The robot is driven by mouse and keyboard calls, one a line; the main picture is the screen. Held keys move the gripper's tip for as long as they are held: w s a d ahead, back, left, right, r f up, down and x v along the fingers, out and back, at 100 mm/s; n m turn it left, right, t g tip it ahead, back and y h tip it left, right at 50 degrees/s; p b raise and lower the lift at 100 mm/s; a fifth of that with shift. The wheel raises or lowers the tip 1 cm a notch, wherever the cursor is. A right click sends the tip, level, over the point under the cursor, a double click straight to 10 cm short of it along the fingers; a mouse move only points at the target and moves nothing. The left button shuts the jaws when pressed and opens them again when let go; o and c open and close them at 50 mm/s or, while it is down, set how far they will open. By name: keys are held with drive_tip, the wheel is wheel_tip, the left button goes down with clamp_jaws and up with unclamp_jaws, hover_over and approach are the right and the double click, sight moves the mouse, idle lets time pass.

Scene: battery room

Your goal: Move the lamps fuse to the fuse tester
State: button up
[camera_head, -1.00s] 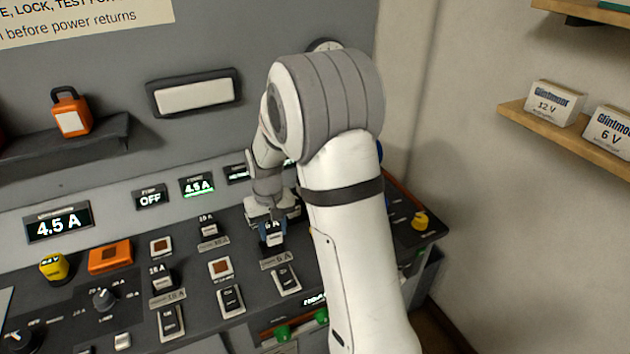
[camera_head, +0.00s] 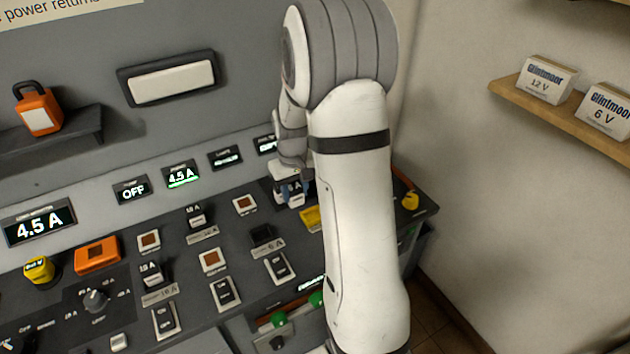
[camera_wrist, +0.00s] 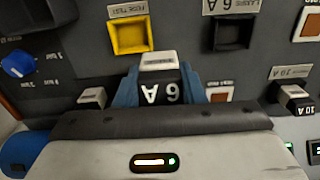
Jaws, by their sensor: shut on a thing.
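My gripper (camera_wrist: 160,88) is shut on the lamps fuse (camera_wrist: 158,92), a dark block marked 6 A with a pale top, between two blue fingers. In the head view the fuse (camera_head: 295,188) is held above the panel, partly hidden by my wrist. In the head view the tester (camera_head: 311,218) is just below and right of the fuse, partly behind my arm. The lamps socket (camera_wrist: 232,34), labelled LAMPS 6 A, is empty; it also shows in the head view (camera_head: 264,237).
Other fuses (camera_head: 153,274) stand on the panel, with switches (camera_head: 225,291) in front. A white-framed brown square (camera_head: 245,204) is left of the held fuse. A blue knob (camera_wrist: 18,64) is near the tester. Boxes (camera_head: 545,80) sit on the right shelf.

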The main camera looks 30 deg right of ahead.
drive_tip(key=shift+s+d+f+b, duration=0.35)
drive_tip(key=shift+d+f+b, duration=0.2)
drive_tip(key=shift+d+f, duration=0.2)
drive_tip(key=shift+s+d+f+b, duration=0.3)
drive_tip(key=shift+d+f+b, duration=0.3)
drive_tip(key=shift+f, duration=0.3)
drive_tip(key=shift+s+d+f+b, duration=0.35)
drive_tip(key=shift+d+f+b, duration=0.15)
drive_tip(key=shift+d+f, duration=0.25)
drive_tip(key=shift+f+b, duration=0.65)
drive_tip(key=shift+f, duration=0.05)
drive_tip(key=o, duration=0.7)
drive_tip(key=shift+o, duration=0.2)
drive_tip(key=shift+r, duration=0.1)
wheel_tip(320, 180, up, 11)
drive_tip(key=p, duration=0.7)
